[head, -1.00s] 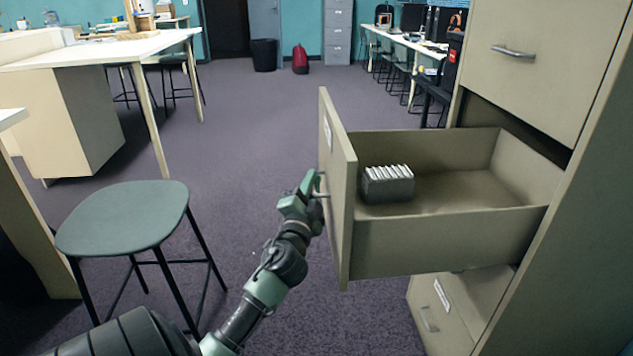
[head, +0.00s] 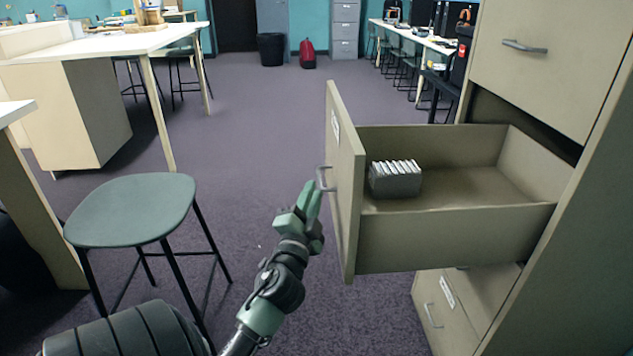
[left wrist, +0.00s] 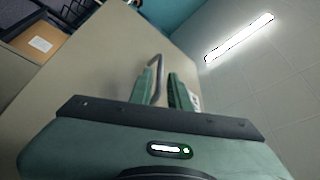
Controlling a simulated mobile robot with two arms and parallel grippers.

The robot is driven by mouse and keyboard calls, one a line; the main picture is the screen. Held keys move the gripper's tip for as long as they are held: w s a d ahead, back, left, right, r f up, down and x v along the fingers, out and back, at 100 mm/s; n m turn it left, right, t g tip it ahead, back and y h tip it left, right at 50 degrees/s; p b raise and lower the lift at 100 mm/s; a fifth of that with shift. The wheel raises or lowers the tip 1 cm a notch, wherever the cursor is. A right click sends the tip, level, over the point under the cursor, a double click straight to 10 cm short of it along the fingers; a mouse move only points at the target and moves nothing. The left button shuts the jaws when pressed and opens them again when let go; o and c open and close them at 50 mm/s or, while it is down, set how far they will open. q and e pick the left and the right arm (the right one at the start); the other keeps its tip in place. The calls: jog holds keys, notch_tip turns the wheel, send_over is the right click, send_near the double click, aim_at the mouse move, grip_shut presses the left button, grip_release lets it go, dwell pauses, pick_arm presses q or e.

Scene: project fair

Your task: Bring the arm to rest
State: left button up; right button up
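My left arm reaches up from the bottom of the head view, and its green gripper (head: 309,197) is just left of the open drawer's front. The drawer (head: 346,190) is beige and pulled well out of its cabinet. My right gripper is not in view.
A grey block of upright white-edged cards (head: 396,180) sits in the drawer. A lower drawer (head: 445,310) is slightly out. A green stool (head: 135,208) stands left of my arm, near a white table (head: 120,42). Open carpet (head: 255,130) lies ahead.

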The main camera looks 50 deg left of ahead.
pick_arm(q)
jog(key=shift+s+d+f, duration=0.1)
jog(key=shift+s+d, duration=0.2)
jog(key=shift+s, duration=0.15)
jog(key=shift+f, duration=0.1)
